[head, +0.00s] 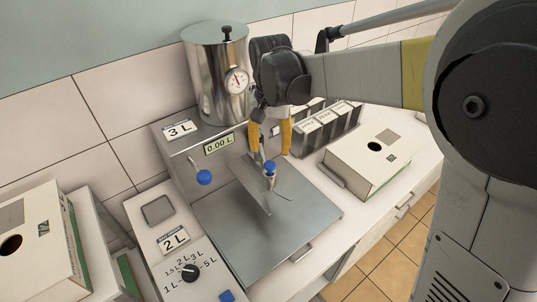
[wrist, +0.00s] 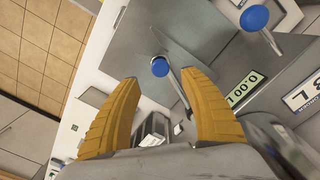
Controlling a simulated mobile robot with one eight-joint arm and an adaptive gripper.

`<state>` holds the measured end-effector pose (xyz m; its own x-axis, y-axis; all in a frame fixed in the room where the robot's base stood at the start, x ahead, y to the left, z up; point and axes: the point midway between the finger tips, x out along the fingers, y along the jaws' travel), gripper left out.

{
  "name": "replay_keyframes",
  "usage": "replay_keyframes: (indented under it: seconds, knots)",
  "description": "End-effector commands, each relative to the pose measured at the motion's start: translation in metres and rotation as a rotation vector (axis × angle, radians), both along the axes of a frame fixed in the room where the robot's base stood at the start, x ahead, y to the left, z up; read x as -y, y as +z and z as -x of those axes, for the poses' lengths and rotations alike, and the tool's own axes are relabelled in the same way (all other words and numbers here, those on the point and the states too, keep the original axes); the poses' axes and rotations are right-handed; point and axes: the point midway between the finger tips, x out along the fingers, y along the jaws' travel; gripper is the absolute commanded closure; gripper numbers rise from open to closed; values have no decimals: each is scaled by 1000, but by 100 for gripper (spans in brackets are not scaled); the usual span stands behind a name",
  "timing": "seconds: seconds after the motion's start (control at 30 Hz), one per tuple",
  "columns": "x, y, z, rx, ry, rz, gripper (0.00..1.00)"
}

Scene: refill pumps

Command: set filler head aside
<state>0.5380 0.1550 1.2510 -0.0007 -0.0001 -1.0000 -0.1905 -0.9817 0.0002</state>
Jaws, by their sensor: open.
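A blue-topped metal piece (head: 269,172), which seems to be the filler head, stands over the grey metal tray (head: 215,222) of the filling station. Its round blue top also shows in the wrist view (wrist: 160,67), with a thin metal stem running from it. My gripper (head: 271,143) is open, its yellow fingers pointing down just above the blue top. In the wrist view the blue top lies between the fingertips (wrist: 160,84), slightly beyond them. I see no contact. The piece's lower end is hard to make out.
A second blue knob (head: 204,177) sits on the station's front, left of my gripper. A steel tank (head: 215,75) with a gauge stands behind. White boxes (head: 368,155) (head: 30,245) stand on both sides, and a card rack (head: 325,128) is close on the right.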

Motion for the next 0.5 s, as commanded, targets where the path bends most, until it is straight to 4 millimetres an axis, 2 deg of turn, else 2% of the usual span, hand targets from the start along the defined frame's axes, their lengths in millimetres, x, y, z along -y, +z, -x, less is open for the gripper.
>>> replay_keyframes:
  seconds: [0.03,0.2,0.33,0.5]
  knots:
    - [0,-12,0,0,0,0,48]
    - [0,-44,0,1,0,0,48]
    - [0,-60,0,1,0,-1,48]
    - [0,-69,0,1,0,-1,48]
